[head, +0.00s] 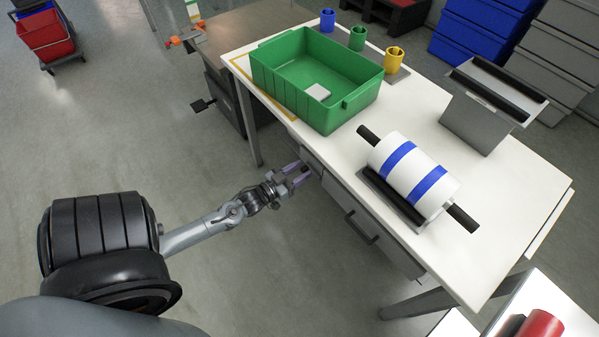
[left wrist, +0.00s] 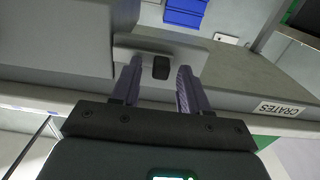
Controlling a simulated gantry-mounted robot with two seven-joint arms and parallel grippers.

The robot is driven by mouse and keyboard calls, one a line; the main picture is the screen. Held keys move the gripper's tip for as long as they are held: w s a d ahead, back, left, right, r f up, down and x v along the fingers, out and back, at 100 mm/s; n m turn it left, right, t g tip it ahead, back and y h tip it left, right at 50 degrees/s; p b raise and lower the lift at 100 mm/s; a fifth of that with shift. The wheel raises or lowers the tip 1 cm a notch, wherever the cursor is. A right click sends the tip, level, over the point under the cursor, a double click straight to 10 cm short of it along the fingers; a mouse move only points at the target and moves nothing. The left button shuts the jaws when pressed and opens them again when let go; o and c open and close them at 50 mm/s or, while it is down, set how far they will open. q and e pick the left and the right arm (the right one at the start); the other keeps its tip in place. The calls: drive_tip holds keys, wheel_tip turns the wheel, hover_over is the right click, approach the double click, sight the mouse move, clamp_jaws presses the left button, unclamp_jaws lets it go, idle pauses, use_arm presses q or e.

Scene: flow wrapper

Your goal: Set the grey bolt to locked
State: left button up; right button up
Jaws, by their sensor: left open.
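In the left wrist view a light grey plate (left wrist: 190,52) with a dark knob (left wrist: 161,68) sits on the front of the unit under the table; I take this to be the grey bolt, but its locked or unlocked position cannot be told. My left gripper (head: 301,172) is open at the table's front edge, by the drawer front. In the left wrist view its two purple-grey fingers (left wrist: 157,85) stand on either side of the dark knob, with visible gaps; contact cannot be made out. My right gripper is not in view.
The white table (head: 330,158) bears a green crate (head: 350,112), a white roll with blue bands (head: 402,157) on a stand, a grey bin (head: 476,120) and coloured cups. A drawer handle (head: 362,227) sticks out right of my gripper.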

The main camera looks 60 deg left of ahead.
use_arm(q)
drive_tip(key=shift+w, duration=0.1)
drive_tip(key=shift+c, duration=0.4)
clamp_jaws()
